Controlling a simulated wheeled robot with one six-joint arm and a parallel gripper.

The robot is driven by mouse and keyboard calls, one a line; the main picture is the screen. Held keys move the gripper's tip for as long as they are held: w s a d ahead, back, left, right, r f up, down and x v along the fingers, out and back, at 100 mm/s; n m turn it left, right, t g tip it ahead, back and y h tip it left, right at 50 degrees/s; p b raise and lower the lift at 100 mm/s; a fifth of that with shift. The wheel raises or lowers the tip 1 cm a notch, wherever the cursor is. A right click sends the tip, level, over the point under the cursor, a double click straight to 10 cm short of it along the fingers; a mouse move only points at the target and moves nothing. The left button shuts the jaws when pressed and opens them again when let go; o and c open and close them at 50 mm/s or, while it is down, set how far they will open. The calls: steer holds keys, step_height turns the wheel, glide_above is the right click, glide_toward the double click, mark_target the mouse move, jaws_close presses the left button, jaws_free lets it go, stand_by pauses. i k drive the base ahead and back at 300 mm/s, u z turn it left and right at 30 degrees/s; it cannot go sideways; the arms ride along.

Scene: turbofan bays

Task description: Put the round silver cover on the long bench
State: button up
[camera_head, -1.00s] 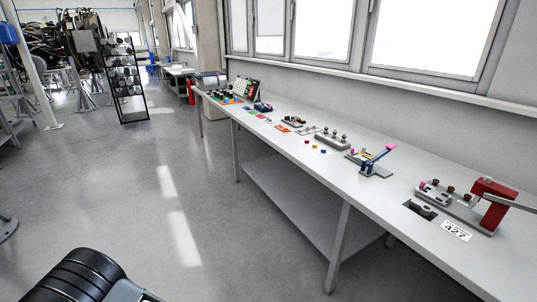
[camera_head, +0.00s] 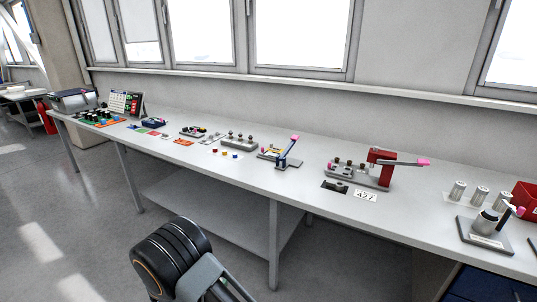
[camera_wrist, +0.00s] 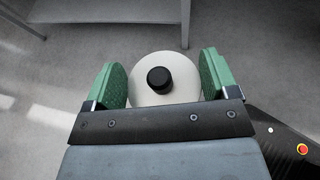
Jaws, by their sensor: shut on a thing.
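The round silver cover (camera_wrist: 179,66) is a pale disc with a black knob (camera_wrist: 160,80) on top. In the wrist view it sits between the green finger pads of my gripper (camera_wrist: 163,68), which is shut on it and holds it above the grey floor. The long bench (camera_head: 300,190) runs along the wall under the windows in the head view. My arm shows at the bottom of that view, in front of the bench. The gripper and the cover are out of the head view.
The bench carries a red press (camera_head: 381,168), a blue-handled device (camera_head: 288,152), silver cylinders (camera_head: 481,194), a red bin (camera_head: 525,196) and small coloured parts. A label (camera_head: 366,195) lies near the front edge. Bare patches lie between the items. A bench leg (camera_head: 274,245) stands behind my arm.

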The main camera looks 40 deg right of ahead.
mark_target(424, 220)
steer(key=z, duration=2.1)
